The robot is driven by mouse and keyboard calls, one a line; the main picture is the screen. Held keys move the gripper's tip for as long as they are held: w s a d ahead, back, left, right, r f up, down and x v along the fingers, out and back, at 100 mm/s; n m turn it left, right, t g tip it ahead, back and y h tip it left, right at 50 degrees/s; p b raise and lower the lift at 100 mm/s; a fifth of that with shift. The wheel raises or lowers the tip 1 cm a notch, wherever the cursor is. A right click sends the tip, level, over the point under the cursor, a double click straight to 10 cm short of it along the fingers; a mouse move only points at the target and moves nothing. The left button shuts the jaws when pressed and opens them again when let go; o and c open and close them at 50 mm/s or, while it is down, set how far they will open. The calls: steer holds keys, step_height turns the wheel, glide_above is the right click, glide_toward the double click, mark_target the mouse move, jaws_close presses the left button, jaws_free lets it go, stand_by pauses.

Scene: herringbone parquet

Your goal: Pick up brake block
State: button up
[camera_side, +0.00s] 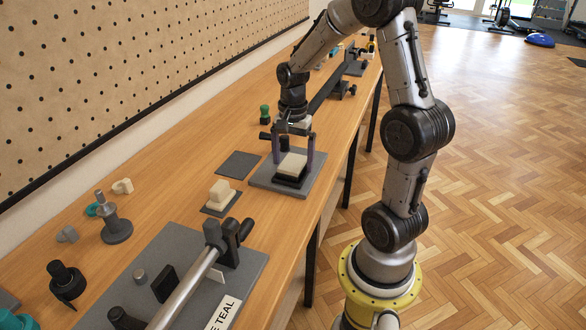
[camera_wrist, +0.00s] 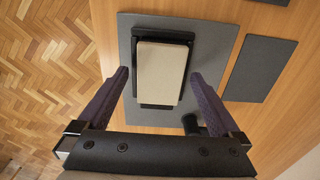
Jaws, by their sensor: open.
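A cream block (camera_wrist: 160,74), which appears to be the brake block, sits in a black holder (camera_wrist: 144,106) on a grey plate (camera_wrist: 127,40). In the side view the block (camera_side: 292,164) lies flat on the plate (camera_side: 262,181) near the table's front edge. My gripper (camera_wrist: 160,78) is open above it, with one purple finger on either side and a gap to the block on both sides. In the side view my gripper (camera_side: 292,163) points straight down over the plate. Whether the fingertips reach below the block's top, I cannot tell.
A dark post (camera_wrist: 190,124) stands on the plate near the right finger. A green-topped piece (camera_side: 265,114) stands behind.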

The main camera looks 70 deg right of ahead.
jaws_close()
stand_by(0.4)
steer(key=shift+r, duration=0.15)
steer(key=shift+r, duration=0.55)
steer(key=s+a+r, duration=0.8)
steer(key=s+r, duration=0.3)
steer(key=shift+s+r, duration=0.25)
steer(key=shift+r, duration=0.1)
